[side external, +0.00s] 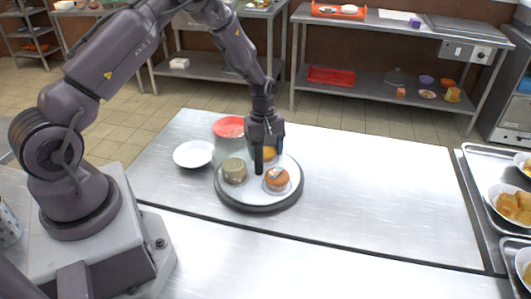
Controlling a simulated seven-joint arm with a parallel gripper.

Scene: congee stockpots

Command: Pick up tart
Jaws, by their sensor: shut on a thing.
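My gripper (266,158) points down over a round dark-rimmed tray (226,200) on the steel table. It is shut on a yellow-orange piece, which I take to be the tart (270,154). The fingers hide much of it, and I cannot tell if it is clear of the tray. An orange-brown muffin-like pastry (277,180) with a pale bluish patch on top sits just in front of the gripper on the tray. A squat beige-green round item (234,170) stands to the left on the same tray.
A white bowl (193,154) stands left of the tray, and a red-topped container (229,128) stands behind it. Metal trays with bowls of food (514,205) line the right edge. The steel table (380,190) is clear right of the tray.

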